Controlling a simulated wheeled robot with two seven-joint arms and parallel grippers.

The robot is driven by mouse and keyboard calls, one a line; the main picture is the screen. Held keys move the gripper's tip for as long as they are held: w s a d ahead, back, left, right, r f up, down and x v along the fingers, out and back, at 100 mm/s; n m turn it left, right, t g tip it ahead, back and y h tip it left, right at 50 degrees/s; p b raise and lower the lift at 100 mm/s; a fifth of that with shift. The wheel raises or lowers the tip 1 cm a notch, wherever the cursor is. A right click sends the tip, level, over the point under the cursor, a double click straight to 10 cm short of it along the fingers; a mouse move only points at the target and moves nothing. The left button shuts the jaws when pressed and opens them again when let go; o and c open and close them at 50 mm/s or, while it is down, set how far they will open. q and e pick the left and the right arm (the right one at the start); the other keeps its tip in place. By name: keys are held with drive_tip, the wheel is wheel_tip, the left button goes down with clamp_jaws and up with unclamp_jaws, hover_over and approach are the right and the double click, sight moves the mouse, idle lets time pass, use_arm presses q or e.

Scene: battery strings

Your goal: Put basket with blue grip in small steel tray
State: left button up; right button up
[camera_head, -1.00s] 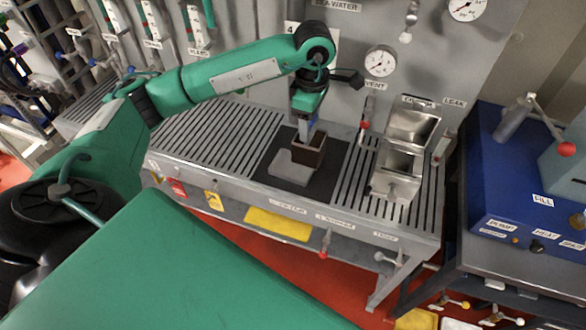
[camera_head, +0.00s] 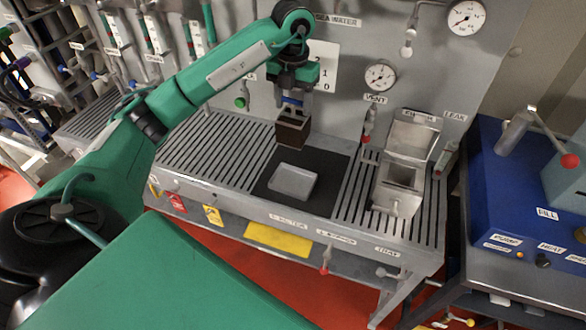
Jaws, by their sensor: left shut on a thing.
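The basket (camera_head: 292,132) is a small dark brown box with a blue grip (camera_head: 291,104) on top. My left gripper (camera_head: 293,108) points down and is shut on the blue grip. The basket hangs upright, apparently above the back part of the dark mat. The small steel tray (camera_head: 293,181) is a shallow, light grey tray lying on the mat, in front of and below the basket. It looks empty. My right gripper is not in view.
The dark mat (camera_head: 328,187) lies on a slotted steel bench (camera_head: 206,151). An open steel box with a raised lid (camera_head: 409,139) stands to the right. A wall with gauges (camera_head: 380,77) and valves is close behind. A blue unit (camera_head: 500,190) stands far right.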

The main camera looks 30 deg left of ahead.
sight(292, 142)
use_arm(q)
wheel_tip(292, 142, down, 13)
drive_tip(key=p, duration=0.3)
drive_tip(key=shift+f, duration=0.2)
wheel_tip(292, 142, down, 5)
drive_tip(key=shift+f+p, duration=0.15)
drive_tip(key=shift+p, duration=0.5)
drive_tip(key=shift+f, duration=0.2)
drive_tip(key=o, duration=1.4)
drive_tip(key=shift+r, duration=0.1)
